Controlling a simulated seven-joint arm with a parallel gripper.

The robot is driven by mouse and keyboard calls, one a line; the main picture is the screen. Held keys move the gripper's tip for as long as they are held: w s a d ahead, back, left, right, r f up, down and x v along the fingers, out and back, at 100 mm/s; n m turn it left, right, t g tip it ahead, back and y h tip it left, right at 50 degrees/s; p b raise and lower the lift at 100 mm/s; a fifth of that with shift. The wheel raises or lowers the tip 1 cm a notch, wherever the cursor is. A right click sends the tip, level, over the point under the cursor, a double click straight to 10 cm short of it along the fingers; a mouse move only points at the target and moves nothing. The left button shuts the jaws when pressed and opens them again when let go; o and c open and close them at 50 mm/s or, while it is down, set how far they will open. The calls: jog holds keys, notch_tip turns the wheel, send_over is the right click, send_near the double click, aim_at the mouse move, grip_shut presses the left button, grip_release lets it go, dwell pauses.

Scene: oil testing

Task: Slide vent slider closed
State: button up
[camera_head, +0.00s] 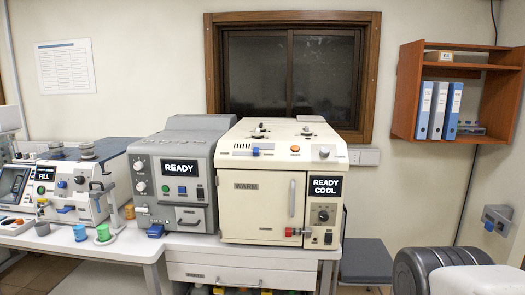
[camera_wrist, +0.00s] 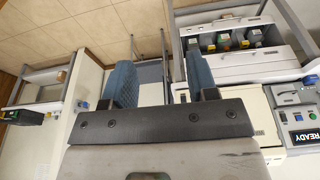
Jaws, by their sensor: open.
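The cream oven-like machine (camera_head: 265,190) stands on the bench in the head view, with a display reading "READY COOL". A small blue slider knob (camera_head: 256,151), which looks like the vent slider, sits on its sloped top front edge beside a row of slots. How far along its track the knob stands is too small to tell. My gripper (camera_wrist: 160,80) shows in the wrist view with its two blue fingers wide apart and nothing between them. It is away from the slider, which I cannot make out in the wrist view.
A grey machine (camera_head: 180,180) marked "READY" stands directly left of the cream one. Another tester (camera_head: 75,190) with cups is farther left. The cream machine's top carries several knobs. A wooden shelf (camera_head: 408,95) with binders hangs at right. Drawers (camera_head: 240,275) are below the bench.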

dwell(0.3)
jog(key=shift+c, duration=0.6)
notch_tip(320, 180, up, 22)
jog(key=t, duration=0.6)
send_over(256, 152)
jog(key=s, duration=0.6)
jog(key=shift+r, duration=0.1)
jog(key=shift+w, duration=0.1)
jog(key=shift+x, duration=3.8)
